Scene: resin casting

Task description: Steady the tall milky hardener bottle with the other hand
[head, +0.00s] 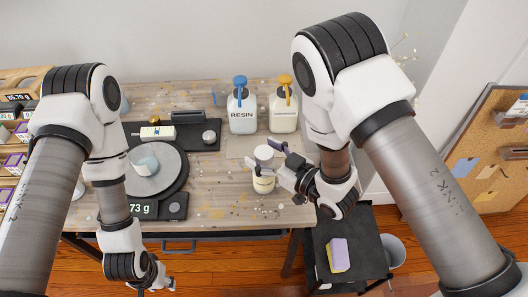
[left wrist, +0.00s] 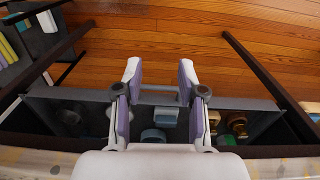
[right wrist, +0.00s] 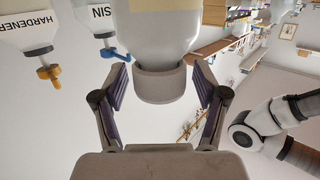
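A milky bottle with a grey cap and pale label (head: 264,184) stands upright near the table's right front; I cannot read its label. My right gripper (head: 268,158) is at its upper part, fingers apart. In the right wrist view this bottle (right wrist: 165,50) shows between and beyond the fingers, with gaps beside its cap (right wrist: 165,84). Another milky bottle (head: 283,117) with a yellow pump stands behind; the right wrist view shows HARDENER on it (right wrist: 28,35). My left gripper (left wrist: 160,75) is open and empty, low before the table's front edge.
The RESIN bottle (head: 242,115) with a blue pump stands at the back. A scale (head: 172,206) carrying a cup (head: 147,166) is at left. A dark drawer or tray (left wrist: 265,103) with several small items lies below the left gripper. A black stand (head: 375,255) holds a sponge-like block.

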